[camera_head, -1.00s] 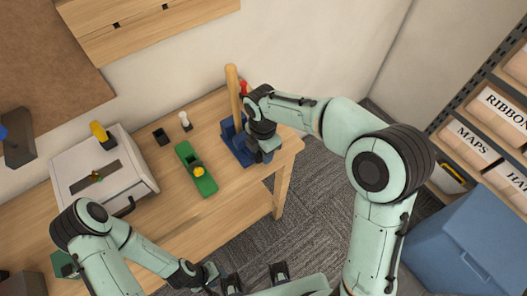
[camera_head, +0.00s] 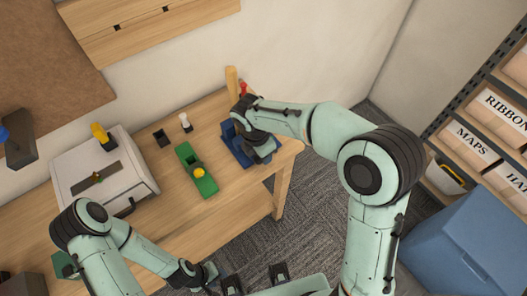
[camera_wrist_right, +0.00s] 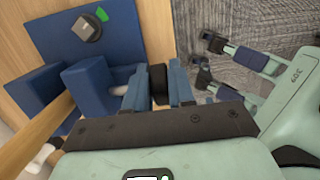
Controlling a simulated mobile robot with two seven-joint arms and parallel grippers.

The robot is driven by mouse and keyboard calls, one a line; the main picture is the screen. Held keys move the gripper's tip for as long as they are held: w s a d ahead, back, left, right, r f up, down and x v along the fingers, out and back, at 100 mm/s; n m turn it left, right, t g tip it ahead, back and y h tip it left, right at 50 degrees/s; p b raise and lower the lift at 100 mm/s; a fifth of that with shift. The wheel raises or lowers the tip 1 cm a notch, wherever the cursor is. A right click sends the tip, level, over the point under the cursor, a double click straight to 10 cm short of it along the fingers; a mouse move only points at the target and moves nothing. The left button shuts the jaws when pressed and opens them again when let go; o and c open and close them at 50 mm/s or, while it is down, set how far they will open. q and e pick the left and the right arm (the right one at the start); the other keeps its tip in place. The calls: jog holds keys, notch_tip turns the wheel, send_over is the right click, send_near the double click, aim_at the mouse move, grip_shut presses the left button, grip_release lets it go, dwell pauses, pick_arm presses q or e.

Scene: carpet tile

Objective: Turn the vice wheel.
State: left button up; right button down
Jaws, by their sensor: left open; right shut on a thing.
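The blue vice (camera_head: 237,143) stands at the right end of the wooden bench and is partly hidden by my right arm. It also shows in the right wrist view (camera_wrist_right: 52,32), with a wooden bar (camera_wrist_right: 38,140) upright in its jaws. The dark vice wheel (camera_wrist_right: 158,76) is seen edge-on between the fingers of my right gripper (camera_wrist_right: 156,88), which is shut on it. A grey rod runs from the wheel toward the vice body. My left gripper (camera_head: 211,275) is low at the bottom of the head view, open and away from the vice.
A green plane-like tool (camera_head: 196,170) lies left of the vice. A small dark block (camera_head: 161,138) and a white-topped piece (camera_head: 186,122) stand behind it. A white box (camera_head: 80,185) is farther left. A blue bin (camera_head: 475,245) and shelves stand at right. The bench front is clear.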

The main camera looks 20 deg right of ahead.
jog(key=h, duration=0.1)
jog(key=t+h, duration=0.1)
jog(key=h, duration=0.1)
jog(key=shift+s+a+r, duration=0.1)
jog(key=shift+a, duration=0.25)
jog(key=h, duration=0.2)
jog(key=t+h+p, duration=0.1)
jog(key=shift+a+t+h, duration=0.2)
jog(key=shift+t+h, duration=0.1)
jog(key=shift+h, duration=0.1)
jog(key=h, duration=0.2)
jog(key=t+h, duration=0.1)
jog(key=shift+s+a+p, duration=0.1)
jog(key=shift+a+p, duration=0.15)
jog(key=shift+p, duration=0.15)
pick_arm(q)
jog(key=shift+w+r+p, duration=0.15)
jog(key=shift+w+r, duration=0.3)
jog(key=shift+r, duration=0.35)
jog(key=shift+w+r+p, duration=0.15)
jog(key=shift+w+r, duration=0.3)
jog(key=shift+r, duration=0.3)
pick_arm(e)
jog(key=shift+s+a+t+h, duration=0.15)
jog(key=shift+t+h, duration=0.35)
jog(key=shift+h, duration=1.2)
jog(key=shift+f+t+h, duration=0.2)
jog(key=shift+t+h, duration=0.1)
jog(key=c, duration=1.3)
grip_release()
